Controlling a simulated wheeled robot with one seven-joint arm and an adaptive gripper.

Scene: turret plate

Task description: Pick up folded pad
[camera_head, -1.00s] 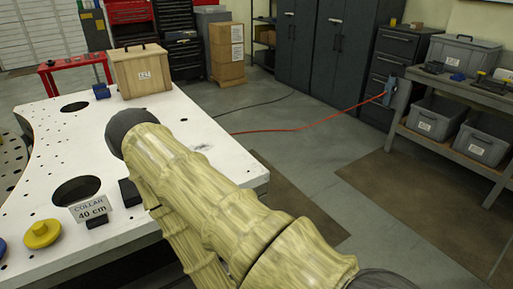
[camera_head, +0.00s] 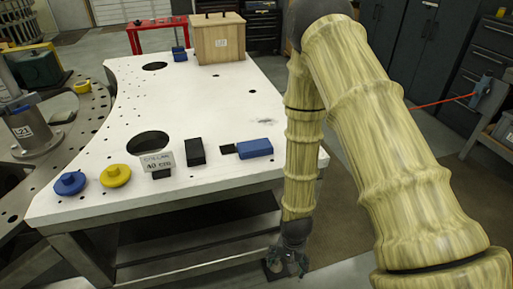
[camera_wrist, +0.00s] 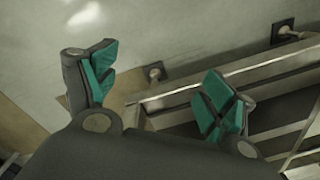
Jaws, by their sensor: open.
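No thing in view is clearly a folded pad. A flat black block (camera_head: 195,152) lies near the front edge of the white table, and a blue piece with a black end (camera_head: 254,148) lies to its right; I cannot tell whether either is the pad. My gripper (camera_head: 287,262) hangs low, below the tabletop and just off the table's right front corner. In the wrist view my gripper (camera_wrist: 160,80) has its teal-padded fingers spread apart with nothing between them. That view shows floor and metal framing below.
The white table (camera_head: 215,100) has large round holes. Open floor (camera_head: 365,225) lies right of the table.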

